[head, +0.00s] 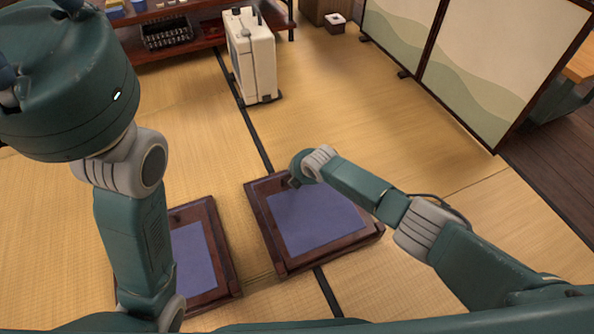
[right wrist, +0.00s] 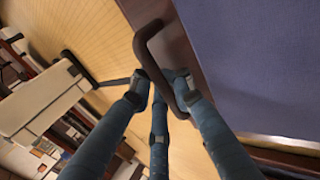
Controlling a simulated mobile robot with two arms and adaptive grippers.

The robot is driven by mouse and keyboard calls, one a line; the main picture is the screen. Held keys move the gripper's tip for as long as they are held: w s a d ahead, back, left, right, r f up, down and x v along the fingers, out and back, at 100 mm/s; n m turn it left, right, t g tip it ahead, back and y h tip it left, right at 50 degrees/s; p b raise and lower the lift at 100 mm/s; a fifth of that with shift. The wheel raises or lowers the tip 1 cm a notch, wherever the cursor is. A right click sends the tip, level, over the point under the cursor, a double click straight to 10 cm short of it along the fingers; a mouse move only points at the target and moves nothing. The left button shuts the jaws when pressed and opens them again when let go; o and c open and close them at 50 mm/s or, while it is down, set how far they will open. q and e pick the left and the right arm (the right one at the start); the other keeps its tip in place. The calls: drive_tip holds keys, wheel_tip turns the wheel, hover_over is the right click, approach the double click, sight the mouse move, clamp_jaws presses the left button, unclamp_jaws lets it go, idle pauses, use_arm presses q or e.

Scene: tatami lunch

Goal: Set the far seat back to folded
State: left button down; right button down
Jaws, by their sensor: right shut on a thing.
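Two low floor seats with dark wooden frames and blue pads lie on the tatami. The seat at right (head: 318,222) reaches farther from me, and its blue panel looks flat over the frame. The right wrist view shows this blue panel (right wrist: 250,60) and the wooden edge (right wrist: 178,50) with a dark loop handle (right wrist: 144,45). My right gripper (right wrist: 163,84) is shut on that handle.
The other seat (head: 228,262) lies close by at left, partly behind my left arm. A white cabinet (head: 252,55) stands beyond the seats. A low shelf (head: 205,38) is at the back and a folding screen (head: 480,60) at right. Open tatami lies between.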

drive_tip(key=c, duration=1.6)
unclamp_jaws()
drive_tip(key=shift+s+d+f, duration=0.1)
drive_tip(key=shift+s+f, duration=0.25)
drive_tip(key=shift+f, duration=0.1)
drive_tip(key=shift+c, duration=0.2)
drive_tip(key=shift+w+d, duration=0.1)
drive_tip(key=shift+r, duration=0.1)
drive_tip(key=v, duration=1.2)
drive_tip(key=shift+a, duration=0.3)
drive_tip(key=shift+w+r, duration=0.15)
